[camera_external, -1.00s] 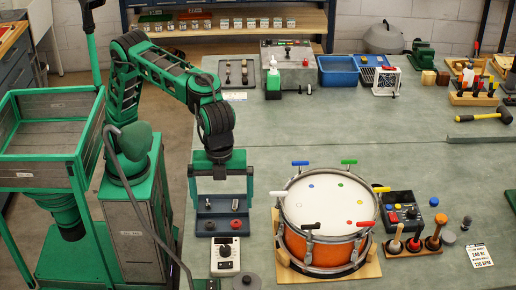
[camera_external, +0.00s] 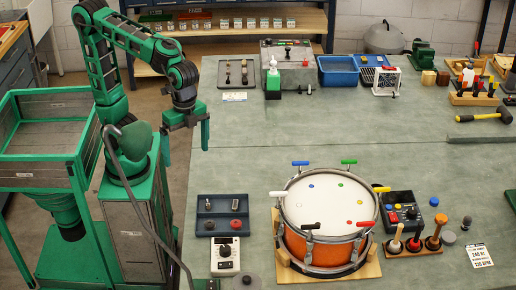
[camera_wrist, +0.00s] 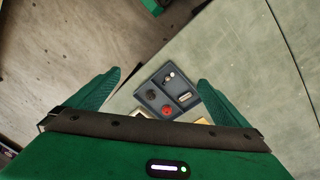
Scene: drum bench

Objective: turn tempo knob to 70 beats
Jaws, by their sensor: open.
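A white box with a dark round knob (camera_external: 225,251) and a dial face lies near the front edge of the bench, left of the orange drum (camera_external: 325,250). I take this knob for the tempo knob; its setting is too small to read. My gripper (camera_external: 186,150) is raised at the bench's left edge, well behind the white box and apart from it. Its green fingers are spread with nothing between them.
A dark blue tray (camera_external: 200,233) with small parts sits just behind the white box; it shows in the wrist view too (camera_wrist: 150,95). A control box (camera_external: 402,208) stands right of the drum. The bench middle behind the tray is clear.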

